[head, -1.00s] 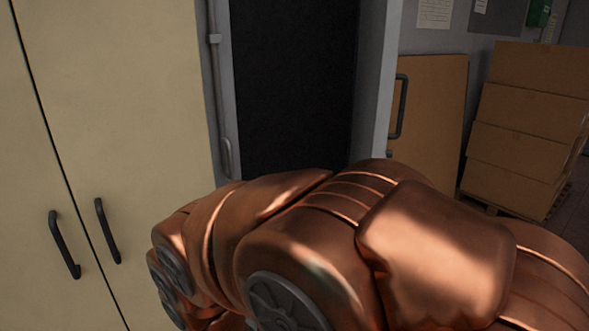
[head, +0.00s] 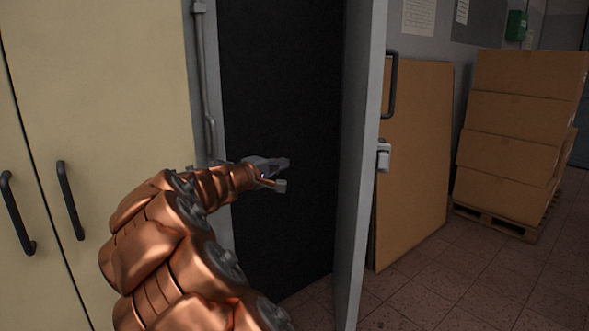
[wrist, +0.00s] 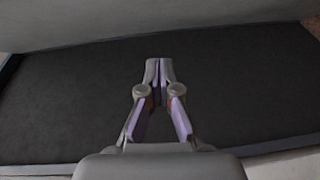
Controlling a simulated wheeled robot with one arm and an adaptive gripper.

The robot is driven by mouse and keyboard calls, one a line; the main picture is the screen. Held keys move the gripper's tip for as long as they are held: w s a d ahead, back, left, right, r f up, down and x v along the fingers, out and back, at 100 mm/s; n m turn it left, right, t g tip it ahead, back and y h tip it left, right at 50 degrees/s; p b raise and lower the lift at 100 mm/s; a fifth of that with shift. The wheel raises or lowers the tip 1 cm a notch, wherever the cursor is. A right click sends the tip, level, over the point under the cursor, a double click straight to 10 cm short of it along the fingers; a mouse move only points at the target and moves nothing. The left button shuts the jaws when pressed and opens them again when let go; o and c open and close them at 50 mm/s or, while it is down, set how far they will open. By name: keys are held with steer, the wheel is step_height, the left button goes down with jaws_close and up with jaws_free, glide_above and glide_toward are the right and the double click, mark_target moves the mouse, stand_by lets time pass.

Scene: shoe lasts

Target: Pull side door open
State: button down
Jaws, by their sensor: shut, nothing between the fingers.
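The side door (head: 358,200) stands at the middle of the head view, its narrow grey edge facing me. A dark handle (head: 391,85) and a pale latch (head: 383,155) show on its right side. A dark surface (head: 285,80) lies to the left of that edge; I cannot tell whether it is the door's inset or an opening. My gripper (head: 284,172) is in front of this dark surface, left of the edge and apart from the handle. In the wrist view my gripper (wrist: 159,64) is shut and empty, its fingertips together against the dark background.
A cream cabinet (head: 100,80) with two dark handles stands close on the left. A grey rod (head: 203,90) runs beside the dark surface. A brown board (head: 420,160) and stacked cartons (head: 520,120) on a pallet (head: 500,217) stand right. Tiled floor (head: 440,275) is clear at lower right.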

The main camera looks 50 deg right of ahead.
steer(key=w+d+f+n+t, duration=0.1)
steer(key=w+d, duration=0.2)
steer(key=d, duration=0.8)
steer(key=shift+w+d+h, duration=0.3)
steer(key=shift+d+h, duration=0.05)
steer(key=shift+h, duration=0.05)
